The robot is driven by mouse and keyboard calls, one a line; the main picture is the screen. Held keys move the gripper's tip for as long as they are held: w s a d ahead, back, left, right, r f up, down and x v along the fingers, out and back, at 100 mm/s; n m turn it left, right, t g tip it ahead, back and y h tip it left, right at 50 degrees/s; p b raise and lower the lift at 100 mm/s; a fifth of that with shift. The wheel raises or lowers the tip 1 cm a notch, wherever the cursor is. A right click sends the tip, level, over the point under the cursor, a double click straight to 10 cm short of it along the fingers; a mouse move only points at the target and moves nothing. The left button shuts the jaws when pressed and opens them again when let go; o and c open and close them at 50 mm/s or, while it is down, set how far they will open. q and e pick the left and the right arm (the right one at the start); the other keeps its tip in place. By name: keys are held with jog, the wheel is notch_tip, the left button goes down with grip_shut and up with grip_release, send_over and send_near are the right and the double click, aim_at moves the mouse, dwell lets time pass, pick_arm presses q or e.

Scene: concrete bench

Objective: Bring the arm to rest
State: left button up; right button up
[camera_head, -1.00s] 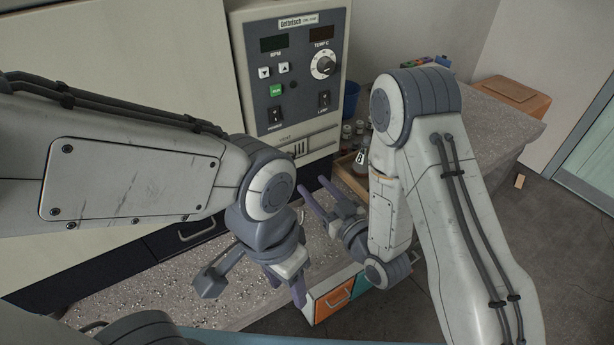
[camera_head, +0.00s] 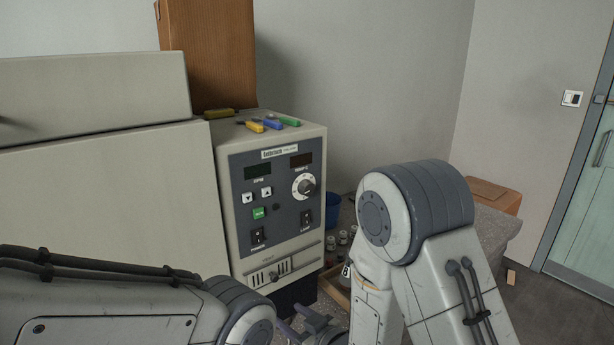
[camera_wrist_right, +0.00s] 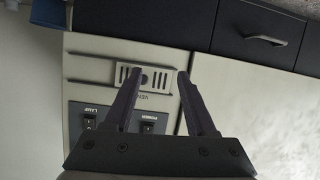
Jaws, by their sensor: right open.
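My right gripper shows in the right wrist view (camera_wrist_right: 155,85) with its two dark fingers spread apart and nothing between them. Behind the fingers is the front of the grey machine, upside down in that view. In the head view the right gripper (camera_head: 292,330) is partly visible at the bottom edge, in front of the machine's lower part. My right arm bends at the elbow on the right of the head view. My left arm comes in at the lower left; its gripper is below the picture.
The grey control machine (camera_head: 232,245) stands centre left, with colored tools (camera_head: 270,123) and a tall brown box (camera_head: 210,55) on top. A blue container (camera_head: 333,210) and small vials (camera_head: 340,238) stand to its right. A wooden tray (camera_head: 335,290) is near my right arm.

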jog(key=s+d+r+g+h, duration=0.2)
jog(key=s+g, duration=0.1)
jog(key=s, duration=0.5)
jog(key=s+d+r+g+h, duration=0.3)
jog(key=s+g, duration=0.1)
jog(key=s, duration=0.5)
jog(key=s+d+r+m+g+h, duration=0.1)
jog(key=s+d+r+g+h, duration=0.1)
jog(key=s, duration=0.6)
jog(key=shift+s+d+r+g, duration=0.15)
jog(key=shift+d+r+g, duration=0.25)
jog(key=shift+g, duration=0.6)
dwell(0.4)
jog(key=shift+c, duration=0.5)
jog(key=shift+a, duration=0.1)
